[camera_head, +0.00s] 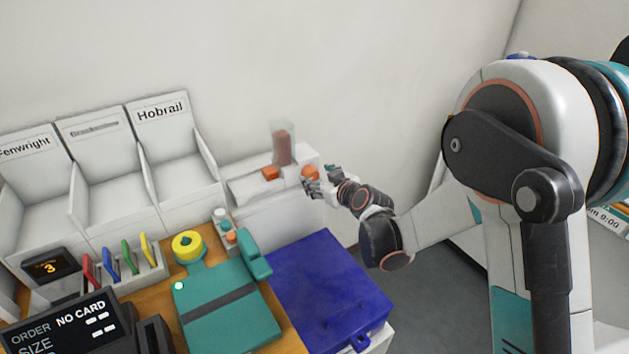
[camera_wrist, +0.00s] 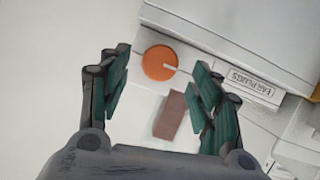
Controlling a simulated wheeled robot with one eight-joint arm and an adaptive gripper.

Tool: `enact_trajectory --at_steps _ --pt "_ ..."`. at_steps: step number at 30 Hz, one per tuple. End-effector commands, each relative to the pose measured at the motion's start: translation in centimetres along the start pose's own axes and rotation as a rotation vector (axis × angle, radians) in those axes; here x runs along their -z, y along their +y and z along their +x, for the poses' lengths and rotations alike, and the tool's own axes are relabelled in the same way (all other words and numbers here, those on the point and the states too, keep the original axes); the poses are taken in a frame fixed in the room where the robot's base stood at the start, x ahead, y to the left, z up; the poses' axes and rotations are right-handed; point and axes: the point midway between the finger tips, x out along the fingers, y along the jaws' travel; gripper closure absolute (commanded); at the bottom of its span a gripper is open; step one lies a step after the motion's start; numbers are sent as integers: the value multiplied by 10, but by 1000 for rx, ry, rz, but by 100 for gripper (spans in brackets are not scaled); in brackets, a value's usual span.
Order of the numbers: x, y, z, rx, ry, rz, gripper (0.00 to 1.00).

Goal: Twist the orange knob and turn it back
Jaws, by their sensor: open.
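The orange knob (camera_wrist: 159,62) is round, with a pale pointer line running from near its middle to its right edge in the wrist view. It is on the front of a white dispenser (camera_head: 246,187) against the wall, and it also shows in the head view (camera_head: 310,172), partly behind my fingers. My gripper (camera_wrist: 160,88) is open and empty. Its fingers are spread to the left and right of the knob, and the knob appears just beyond the fingertips. In the head view my gripper (camera_head: 320,182) is close to the knob; I cannot tell whether it touches.
A clear tube with brown contents (camera_head: 283,146) stands on the dispenser. An "EARPLUGS" label (camera_wrist: 250,84) is beside the knob. A blue case (camera_head: 330,290) and a teal device (camera_head: 225,310) lie below. White bins (camera_head: 165,150) stand at left.

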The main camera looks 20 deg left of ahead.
Motion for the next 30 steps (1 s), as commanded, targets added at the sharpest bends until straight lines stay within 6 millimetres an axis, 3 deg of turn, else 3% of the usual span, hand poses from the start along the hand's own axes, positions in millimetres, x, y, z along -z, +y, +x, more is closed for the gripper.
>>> enact_trajectory --at_steps 6,18,20,24,30 --pt "-1 -1 28 0 0 -1 42" --pt "0 0 35 0 0 0 42" --pt "0 0 35 0 0 0 51" --pt "0 0 34 0 0 0 83" --pt "0 0 34 1 0 2 86"
